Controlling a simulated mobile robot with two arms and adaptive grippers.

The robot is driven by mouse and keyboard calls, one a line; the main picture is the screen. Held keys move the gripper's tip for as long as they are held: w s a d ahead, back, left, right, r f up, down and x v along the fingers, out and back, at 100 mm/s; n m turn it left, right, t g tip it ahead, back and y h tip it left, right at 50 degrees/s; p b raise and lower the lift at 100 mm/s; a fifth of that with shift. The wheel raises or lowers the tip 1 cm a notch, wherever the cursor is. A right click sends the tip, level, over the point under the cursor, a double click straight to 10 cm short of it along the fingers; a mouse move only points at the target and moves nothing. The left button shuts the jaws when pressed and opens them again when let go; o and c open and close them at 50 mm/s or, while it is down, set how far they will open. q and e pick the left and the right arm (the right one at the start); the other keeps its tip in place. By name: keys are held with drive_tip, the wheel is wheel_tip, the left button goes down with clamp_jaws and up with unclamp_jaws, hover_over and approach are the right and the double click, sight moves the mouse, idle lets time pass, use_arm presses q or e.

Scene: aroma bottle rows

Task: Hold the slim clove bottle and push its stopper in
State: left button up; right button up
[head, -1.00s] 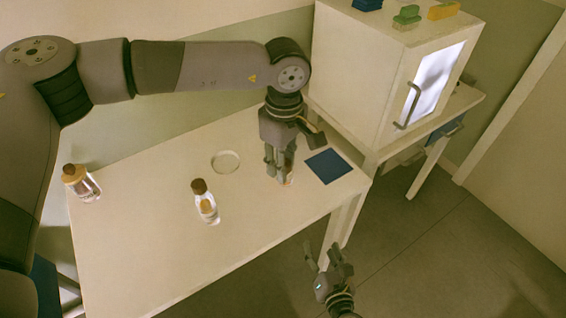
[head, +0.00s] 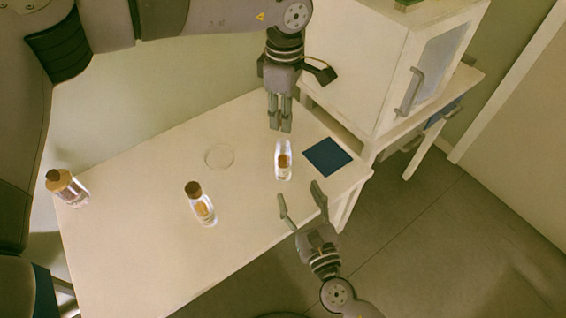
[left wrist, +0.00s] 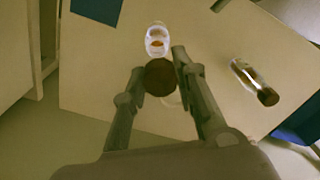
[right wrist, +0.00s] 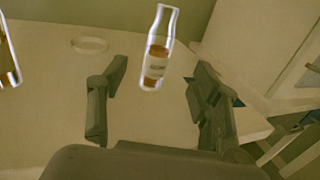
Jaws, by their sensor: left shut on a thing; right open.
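A slim clear bottle (head: 283,160) with amber liquid stands upright on the table, its neck open. It also shows in the left wrist view (left wrist: 156,40) and the right wrist view (right wrist: 157,62); its label is unreadable. My left gripper (head: 280,122) is above and behind the bottle, pointing down. It is shut on a dark brown round stopper (left wrist: 160,76), apart from the bottle. My right gripper (head: 300,206) is open and empty at the table's front edge, its fingers pointing toward the bottle without touching it.
A stoppered bottle (head: 201,206) stands left of the slim one, and a wider stoppered bottle (head: 68,188) at the far left. A pale round disc (head: 219,156) and a dark blue mat (head: 327,157) lie on the table (head: 150,255). A white cabinet (head: 360,70) stands behind right.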

sight(286, 165)
drive_tip(key=x, duration=1.2)
drive_tip(key=shift+w+f, duration=0.15)
drive_tip(key=shift+w, duration=0.1)
clamp_jaws()
idle(0.4)
